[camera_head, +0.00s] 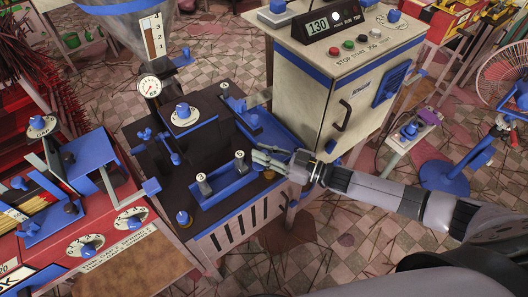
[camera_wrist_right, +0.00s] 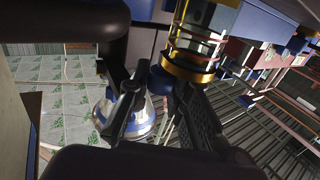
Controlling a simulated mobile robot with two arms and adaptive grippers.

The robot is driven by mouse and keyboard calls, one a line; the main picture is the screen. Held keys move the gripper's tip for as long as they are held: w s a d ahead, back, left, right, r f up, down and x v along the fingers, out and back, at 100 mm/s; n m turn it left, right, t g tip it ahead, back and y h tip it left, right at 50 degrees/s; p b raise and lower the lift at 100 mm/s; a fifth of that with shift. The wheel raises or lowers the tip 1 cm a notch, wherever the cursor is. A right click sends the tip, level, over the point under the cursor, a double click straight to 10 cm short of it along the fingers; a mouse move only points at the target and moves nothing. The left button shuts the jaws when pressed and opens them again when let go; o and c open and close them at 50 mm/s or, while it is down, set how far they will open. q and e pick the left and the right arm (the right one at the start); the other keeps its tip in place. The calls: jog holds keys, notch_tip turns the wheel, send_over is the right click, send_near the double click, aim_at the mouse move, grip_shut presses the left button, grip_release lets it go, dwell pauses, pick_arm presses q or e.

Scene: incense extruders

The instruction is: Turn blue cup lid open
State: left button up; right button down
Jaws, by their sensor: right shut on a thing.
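My right gripper (camera_head: 262,158) reaches in from the right in the head view, at the right side of the dark-topped extruder (camera_head: 215,130). In the right wrist view its fingers stand on both sides of a small blue part (camera_wrist_right: 160,78), which looks like the blue cup lid, and are shut on it. The blue part sits beside a clear cup with gold rims (camera_wrist_right: 192,66). In the head view my fingers hide most of the cup and lid, so I cannot tell how far the lid is turned. My left gripper is not in view.
A cream cabinet (camera_head: 310,100) with a "130" display (camera_head: 334,24) stands behind my right gripper. Red machines with blue knobs (camera_head: 86,245) stand at the left. A round fan (camera_head: 503,75) is at the far right. Tiled floor (camera_head: 375,245) lies open at the lower right.

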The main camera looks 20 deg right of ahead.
jog(key=shift+s+r+m+t+h+p, duration=0.1)
jog(key=shift+r+m+t+h+p, duration=0.05)
jog(key=shift+m+t+h+p, duration=0.9)
jog(key=m+t+h+p, duration=0.2)
jog(key=shift+h+p, duration=0.35)
jog(key=shift+p, duration=0.05)
jog(key=m+t+h+p, duration=0.1)
jog(key=m+h, duration=0.1)
jog(key=h, duration=0.1)
jog(key=shift+h+p, duration=0.3)
jog(key=shift+m+t+h+p, duration=0.4)
jog(key=shift+m+t+h, duration=0.15)
jog(key=shift+m+h, duration=0.95)
jog(key=shift+h, duration=0.5)
jog(key=c, duration=1.5)
grip_release()
jog(key=shift+o, duration=0.2)
